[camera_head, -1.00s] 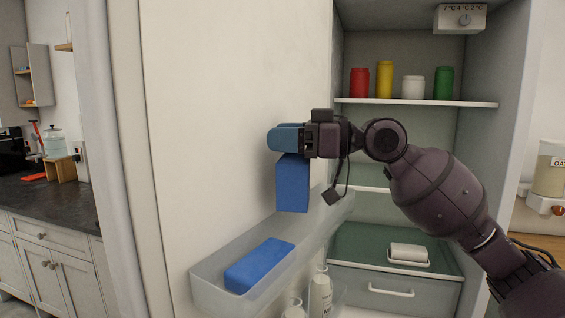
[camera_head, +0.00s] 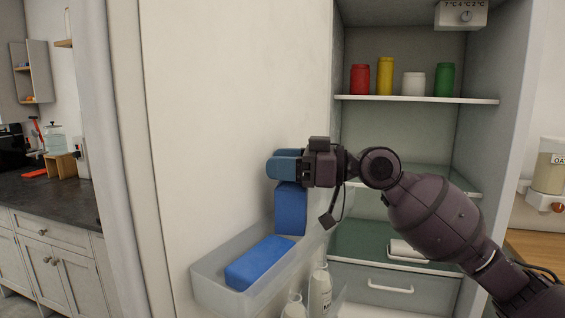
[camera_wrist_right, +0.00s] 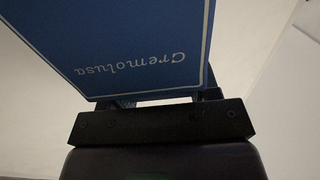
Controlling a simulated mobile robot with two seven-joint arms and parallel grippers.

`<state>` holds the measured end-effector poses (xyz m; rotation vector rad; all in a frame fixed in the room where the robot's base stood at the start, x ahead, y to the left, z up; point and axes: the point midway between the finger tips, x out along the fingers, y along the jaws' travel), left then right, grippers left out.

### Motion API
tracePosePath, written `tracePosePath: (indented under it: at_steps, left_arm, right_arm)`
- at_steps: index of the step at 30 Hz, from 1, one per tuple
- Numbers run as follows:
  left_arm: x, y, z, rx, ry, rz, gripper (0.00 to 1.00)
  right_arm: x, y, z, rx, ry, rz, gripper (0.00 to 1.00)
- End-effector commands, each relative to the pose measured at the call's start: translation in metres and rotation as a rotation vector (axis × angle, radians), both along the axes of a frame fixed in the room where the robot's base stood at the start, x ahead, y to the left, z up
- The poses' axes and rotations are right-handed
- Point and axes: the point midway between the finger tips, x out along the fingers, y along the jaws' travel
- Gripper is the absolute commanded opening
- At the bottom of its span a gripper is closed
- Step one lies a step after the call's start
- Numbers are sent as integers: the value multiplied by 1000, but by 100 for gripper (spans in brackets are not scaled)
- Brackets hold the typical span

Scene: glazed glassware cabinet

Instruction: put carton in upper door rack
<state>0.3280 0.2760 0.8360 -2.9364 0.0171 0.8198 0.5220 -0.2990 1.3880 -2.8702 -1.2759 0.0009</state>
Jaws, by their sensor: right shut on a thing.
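A blue carton (camera_head: 290,209) hangs upright below my right gripper (camera_head: 287,165), which is shut on its top. The carton's lower end is at the far part of the translucent upper door rack (camera_head: 210,285), seemingly just inside its rim; whether it touches the rack floor I cannot tell. In the right wrist view the carton (camera_wrist_right: 130,40) fills the space beyond the fingers and shows the word "Cremolusa". Another blue carton (camera_head: 259,262) lies flat in the near part of the rack. My left gripper is not in view.
Bottles (camera_head: 320,290) stand below the rack. Several coloured jars (camera_head: 385,76) stand on the fridge's top shelf (camera_head: 420,99). A white dish (camera_head: 408,250) sits above the drawer (camera_head: 385,284), partly behind my right arm. The door panel (camera_head: 235,120) is close left of the gripper.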

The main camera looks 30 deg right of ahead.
Motion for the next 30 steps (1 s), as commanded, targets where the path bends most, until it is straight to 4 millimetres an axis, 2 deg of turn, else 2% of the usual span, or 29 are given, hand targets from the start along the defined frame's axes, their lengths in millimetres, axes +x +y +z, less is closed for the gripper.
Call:
tracePosePath:
  at_steps: [4,5,9,17,23,30]
  left_arm:
    - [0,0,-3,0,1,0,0]
    - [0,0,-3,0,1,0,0]
    - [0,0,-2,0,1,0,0]
    - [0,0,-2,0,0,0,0]
    - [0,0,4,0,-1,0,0]
    - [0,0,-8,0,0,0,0]
  right_arm:
    - [0,0,-4,1,-1,0,9]
    - [0,0,-4,0,0,0,59]
    - [0,0,-3,0,0,0,80]
    - [0,0,-3,0,0,0,81]
    - [-1,-1,6,-1,-1,0,81]
    - [-24,-27,1,0,3,-2,81]
